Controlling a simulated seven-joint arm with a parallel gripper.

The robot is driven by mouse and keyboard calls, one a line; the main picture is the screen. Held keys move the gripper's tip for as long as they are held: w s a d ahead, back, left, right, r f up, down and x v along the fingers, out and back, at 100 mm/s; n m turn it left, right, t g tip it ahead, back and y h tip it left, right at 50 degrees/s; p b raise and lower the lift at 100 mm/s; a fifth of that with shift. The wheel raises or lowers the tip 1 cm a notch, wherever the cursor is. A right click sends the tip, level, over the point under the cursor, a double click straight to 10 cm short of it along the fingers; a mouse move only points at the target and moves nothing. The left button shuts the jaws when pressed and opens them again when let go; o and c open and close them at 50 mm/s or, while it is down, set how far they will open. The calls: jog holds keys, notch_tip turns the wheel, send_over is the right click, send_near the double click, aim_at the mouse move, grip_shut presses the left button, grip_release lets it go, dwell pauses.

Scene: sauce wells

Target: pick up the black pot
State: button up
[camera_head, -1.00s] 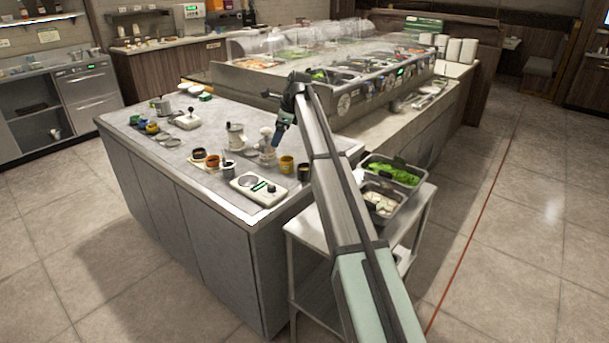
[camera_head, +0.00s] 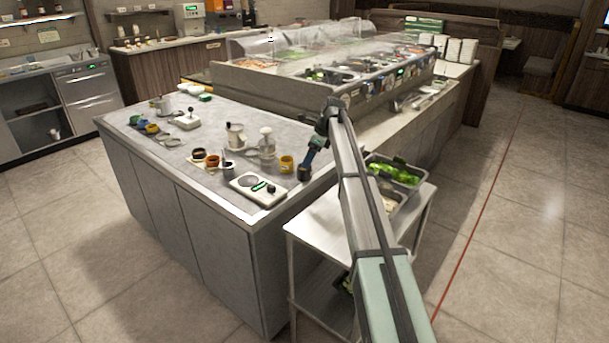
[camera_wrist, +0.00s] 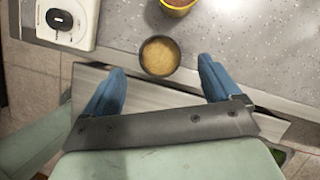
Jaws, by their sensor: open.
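The black pot (camera_wrist: 160,57) is a small round dark-rimmed pot with tan contents. In the wrist view it stands upright on the grey counter near its edge, beyond my gripper (camera_wrist: 163,80) and roughly centred between the two blue fingers. The fingers are spread wide and hold nothing. In the head view my gripper (camera_head: 305,172) hangs over the near right part of the counter, and the black pot (camera_head: 304,176) is largely hidden at its tip. I cannot tell the exact height of the fingers above the counter.
A yellow pot (camera_head: 287,164) stands close to the left of the black pot. A white device with a round plate (camera_head: 258,189) lies further left. Several small pots and white dispensers stand behind. The counter's edge is close, with a metal cart (camera_head: 320,228) beside it.

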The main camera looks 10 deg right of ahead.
jog(key=shift+d+x, duration=0.2)
jog(key=shift+x, duration=3.3)
jog(key=shift+s+f, duration=0.1)
jog(key=shift+s, duration=0.05)
jog(key=shift+c, duration=0.3)
jog(key=c, duration=1.2)
jog(key=shift+o, duration=0.2)
notch_tip(320, 180, up, 9)
jog(key=s+a, duration=0.3)
jog(key=a, duration=1.8)
jog(key=shift+r, duration=0.45)
